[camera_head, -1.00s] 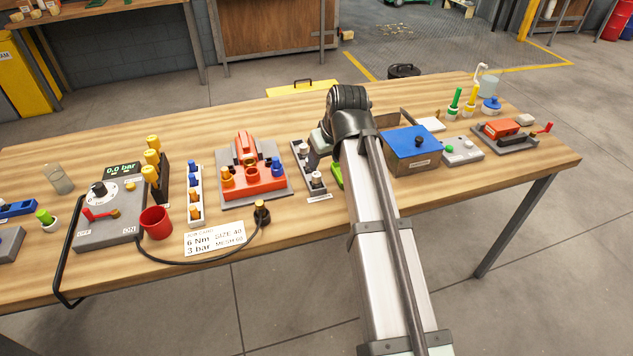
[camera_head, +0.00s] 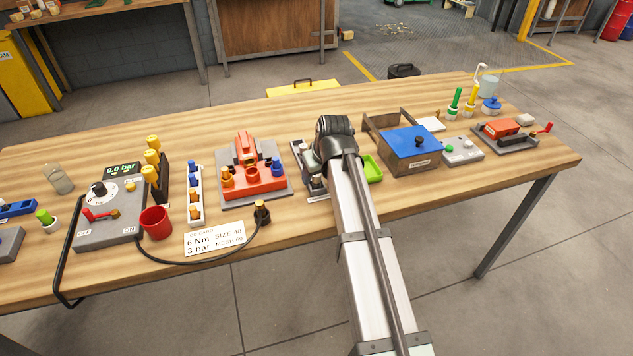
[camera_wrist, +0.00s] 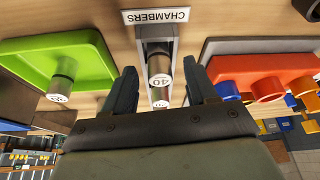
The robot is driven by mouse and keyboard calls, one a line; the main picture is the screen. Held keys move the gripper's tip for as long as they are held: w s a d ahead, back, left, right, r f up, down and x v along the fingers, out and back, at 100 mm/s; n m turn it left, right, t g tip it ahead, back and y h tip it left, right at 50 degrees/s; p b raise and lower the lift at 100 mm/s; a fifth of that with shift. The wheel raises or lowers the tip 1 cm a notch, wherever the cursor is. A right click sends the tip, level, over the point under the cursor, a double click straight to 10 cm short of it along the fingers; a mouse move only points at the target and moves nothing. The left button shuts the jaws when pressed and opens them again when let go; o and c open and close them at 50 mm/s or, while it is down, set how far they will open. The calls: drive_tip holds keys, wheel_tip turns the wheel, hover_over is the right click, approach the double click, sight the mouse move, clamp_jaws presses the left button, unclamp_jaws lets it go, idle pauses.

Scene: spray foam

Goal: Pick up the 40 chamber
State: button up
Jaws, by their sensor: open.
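The 40 chamber (camera_wrist: 160,70) is a silver cylinder with "40" on its top, standing in the narrow chambers rack (camera_wrist: 172,26) behind a "CHAMBERS" label in the wrist view. My gripper (camera_wrist: 165,72) is open, its two dark fingers on either side of the 40 chamber, with no clear contact. Another silver chamber (camera_wrist: 160,98) stands behind it in the rack. In the head view my arm hides most of the rack (camera_head: 303,152) and the fingers.
A green tray (camera_head: 373,169) with a silver cylinder (camera_wrist: 61,85) lies beside the rack. On the other side is a grey base with a red fixture (camera_head: 253,181). A box with a blue lid (camera_head: 411,140) stands to the right.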

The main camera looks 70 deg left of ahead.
drive_tip(key=shift+a+f, duration=0.15)
drive_tip(key=shift+f, duration=0.3)
drive_tip(key=shift+c, duration=0.2)
clamp_jaws()
